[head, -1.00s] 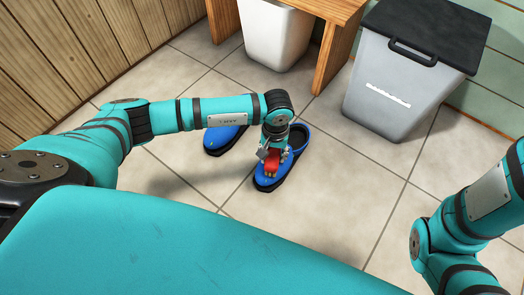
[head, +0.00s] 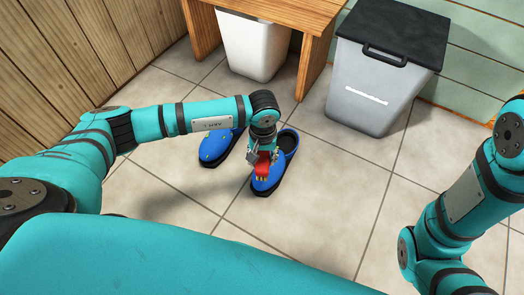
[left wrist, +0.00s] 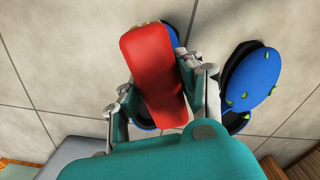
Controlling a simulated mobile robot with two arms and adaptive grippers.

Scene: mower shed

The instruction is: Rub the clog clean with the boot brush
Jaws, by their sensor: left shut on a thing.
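Two blue clogs stand on the tiled floor. The right clog (head: 287,143) is under my left gripper (head: 261,158). That gripper is shut on a red boot brush (head: 263,167), its pale bristles low at the front part of this clog; I cannot tell whether they touch it. The other clog (head: 208,154) is to the left, partly behind my left arm. In the left wrist view the brush (left wrist: 155,75) hides most of the clog beneath, and the other clog (left wrist: 262,80) shows green spots. My right gripper is out of view; only its arm shows.
A white bin (head: 255,48) stands under a wooden bench (head: 317,60) behind the clogs. A grey bin with a black lid (head: 375,85) stands to the right of it. The floor to the right of the clogs is clear. Wood-plank wall at left.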

